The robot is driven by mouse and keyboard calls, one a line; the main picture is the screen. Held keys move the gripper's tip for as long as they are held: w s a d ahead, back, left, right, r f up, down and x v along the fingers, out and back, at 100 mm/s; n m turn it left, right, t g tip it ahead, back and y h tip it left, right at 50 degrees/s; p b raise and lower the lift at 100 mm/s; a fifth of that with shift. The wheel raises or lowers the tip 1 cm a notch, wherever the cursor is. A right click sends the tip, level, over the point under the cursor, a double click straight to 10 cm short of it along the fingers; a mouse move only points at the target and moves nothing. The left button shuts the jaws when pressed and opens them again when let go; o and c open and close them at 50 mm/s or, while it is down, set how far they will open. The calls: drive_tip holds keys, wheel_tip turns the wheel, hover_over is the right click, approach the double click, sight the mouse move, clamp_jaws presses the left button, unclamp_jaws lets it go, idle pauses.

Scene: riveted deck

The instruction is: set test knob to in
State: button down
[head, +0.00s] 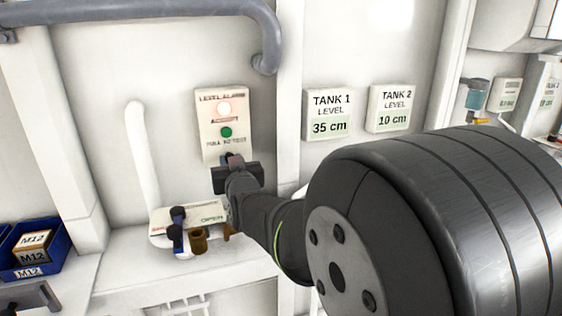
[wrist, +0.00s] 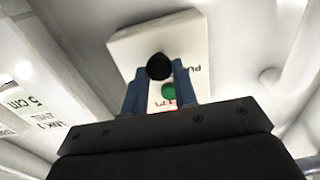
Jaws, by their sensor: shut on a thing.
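The level alarm panel (head: 211,120) is a cream plate on the white wall in the head view. My gripper (head: 234,161) is at the panel's lower edge and hides the knob there. In the wrist view, the round black test knob (wrist: 159,66) sits between the two blue fingers of my gripper (wrist: 157,70), which is shut on it. The panel appears upside down behind it. I cannot tell how far the knob stands out.
Tank 1 (head: 331,115) and tank 2 (head: 391,108) level displays are to the right, reading 35 cm and 10 cm. A valve (head: 199,238) with an "open" plate is just below my gripper. A blue bin (head: 52,268) is at lower left. A grey pipe (head: 200,10) runs above.

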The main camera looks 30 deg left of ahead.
drive_tip(key=c, duration=1.1)
unclamp_jaws()
drive_tip(key=shift+w+a, duration=0.1)
drive_tip(key=shift+c, duration=0.2)
drive_tip(key=v, duration=1.7)
drive_tip(key=shift+r, duration=0.1)
drive_tip(key=x, duration=1.6)
drive_tip(key=v, duration=1.4)
drive_tip(key=shift+s+d, duration=0.3)
idle(1.7)
